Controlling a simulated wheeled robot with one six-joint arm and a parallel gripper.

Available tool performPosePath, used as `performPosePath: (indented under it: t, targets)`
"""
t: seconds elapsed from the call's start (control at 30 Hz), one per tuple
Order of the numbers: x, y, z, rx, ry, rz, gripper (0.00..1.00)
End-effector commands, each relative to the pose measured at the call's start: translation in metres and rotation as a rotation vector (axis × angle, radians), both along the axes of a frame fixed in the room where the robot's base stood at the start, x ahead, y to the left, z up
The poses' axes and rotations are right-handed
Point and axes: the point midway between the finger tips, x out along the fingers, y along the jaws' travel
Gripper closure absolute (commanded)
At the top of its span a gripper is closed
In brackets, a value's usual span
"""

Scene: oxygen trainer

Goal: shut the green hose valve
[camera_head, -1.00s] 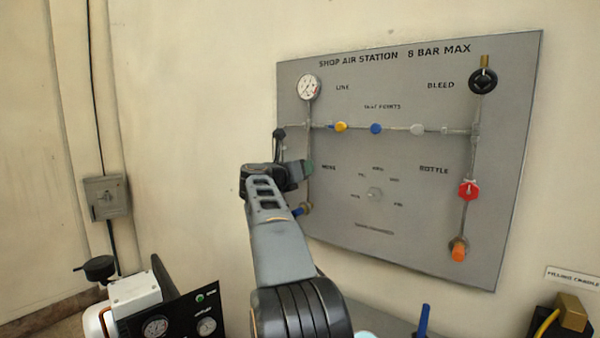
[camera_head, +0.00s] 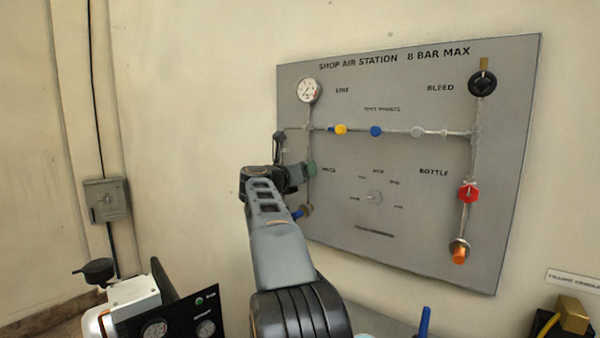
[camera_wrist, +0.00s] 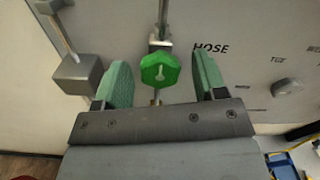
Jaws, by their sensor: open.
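The green hose valve (camera_wrist: 159,70) is a green many-sided knob with a white mark, on a vertical pipe left of the word HOSE in the wrist view. My gripper (camera_wrist: 163,78) is open, with one green-padded finger on each side of the knob and a gap to both. In the head view my gripper (camera_head: 299,175) is at the left side of the grey panel (camera_head: 400,270), and the arm hides most of the knob there.
A red knob (camera_head: 468,192) and an orange fitting (camera_head: 459,254) are on the panel's right pipe. A gauge (camera_head: 308,90) is above my gripper. A blue-handled fitting (camera_head: 302,212) is just below it. A grey block (camera_wrist: 80,74) stands left of the left finger.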

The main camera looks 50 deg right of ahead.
Motion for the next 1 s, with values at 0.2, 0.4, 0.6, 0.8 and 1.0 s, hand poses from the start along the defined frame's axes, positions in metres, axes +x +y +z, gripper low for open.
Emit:
performPosePath:
  t: [0.2, 0.4, 0.6, 0.8, 1.0]
  targets:
    - [-0.002, 0.02, 0.0, -0.001, -0.001, 0.003, 0.35]
    - [-0.009, 0.06, -0.001, -0.001, -0.001, 0.005, 0.35]
    - [-0.014, 0.098, 0.0, -0.001, -0.001, 0.004, 0.35]
    - [-0.019, 0.124, 0.0, 0.0, -0.001, 0.003, 0.35]
    - [-0.021, 0.135, 0.0, 0.0, -0.001, 0.001, 0.35]
